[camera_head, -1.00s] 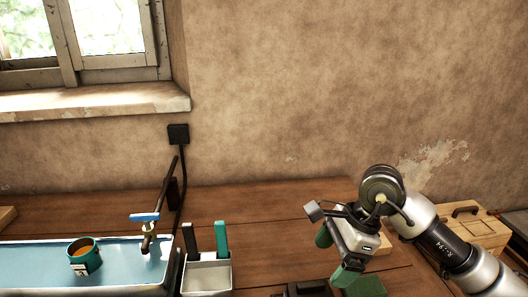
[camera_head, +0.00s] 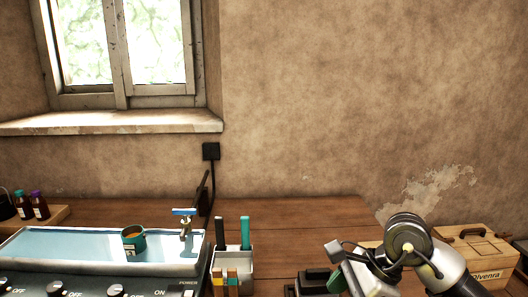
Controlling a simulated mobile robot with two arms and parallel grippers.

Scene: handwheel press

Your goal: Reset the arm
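My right arm comes in at the lower right, and its gripper (camera_head: 345,285) hangs at the bottom edge of the head view. One green finger pad shows; the rest of the fingers are cut off by the frame, so I cannot see whether they are apart. I see nothing held in the visible part. My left gripper is not in view. No handwheel or press can be clearly made out.
A tool holder (camera_head: 232,262) is centre. Dark blocks (camera_head: 312,283) lie beside my gripper. A wooden box (camera_head: 480,255) stands right. The table's back middle (camera_head: 290,215) is clear.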

